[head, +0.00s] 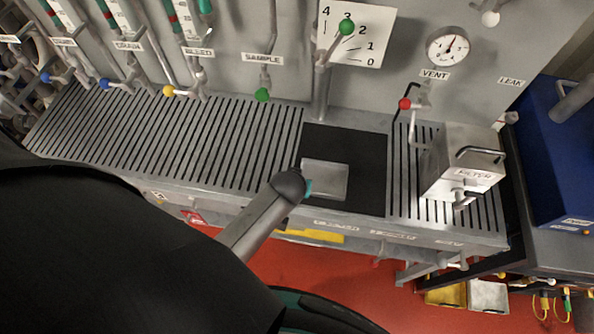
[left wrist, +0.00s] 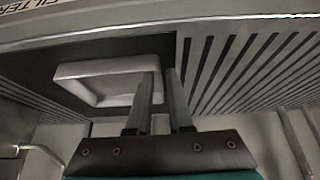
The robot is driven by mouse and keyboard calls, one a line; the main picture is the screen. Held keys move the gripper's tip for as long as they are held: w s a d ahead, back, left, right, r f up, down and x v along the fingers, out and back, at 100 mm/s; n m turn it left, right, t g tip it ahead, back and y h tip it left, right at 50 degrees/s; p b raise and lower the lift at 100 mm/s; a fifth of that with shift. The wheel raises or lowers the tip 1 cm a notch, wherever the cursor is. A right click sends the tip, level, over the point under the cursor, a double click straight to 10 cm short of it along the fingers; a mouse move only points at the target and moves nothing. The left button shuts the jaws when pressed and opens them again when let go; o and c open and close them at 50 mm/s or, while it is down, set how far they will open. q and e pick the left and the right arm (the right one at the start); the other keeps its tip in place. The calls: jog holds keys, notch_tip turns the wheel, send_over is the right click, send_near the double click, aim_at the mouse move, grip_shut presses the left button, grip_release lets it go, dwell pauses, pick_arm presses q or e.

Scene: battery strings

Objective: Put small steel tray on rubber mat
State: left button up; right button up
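The small steel tray (head: 325,178) is a pale grey square at the front left of the black rubber mat (head: 362,155). It looks level there; whether it touches the mat I cannot tell. My left gripper (head: 307,187) is at the tray's left side in the head view, mostly hidden by its own wrist. In the left wrist view, the tray (left wrist: 85,70) shows its raised rim over the dark mat (left wrist: 120,48). The two gripper fingers (left wrist: 162,80) stand on either side of the rim with a narrow gap; whether they pinch it is unclear. My right gripper is not in view.
The slotted bench top (head: 215,135) extends left of the mat. A steel filter box (head: 462,165) stands to the right, with a red-knobbed valve (head: 405,104) behind. A vertical pipe (head: 321,90) rises behind the mat. The mat's right part is bare.

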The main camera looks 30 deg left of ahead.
pick_arm(q)
jog(key=shift+o, duration=0.8)
jog(key=shift+r, duration=0.15)
jog(key=p+v, duration=0.3)
jog(key=v, duration=0.9)
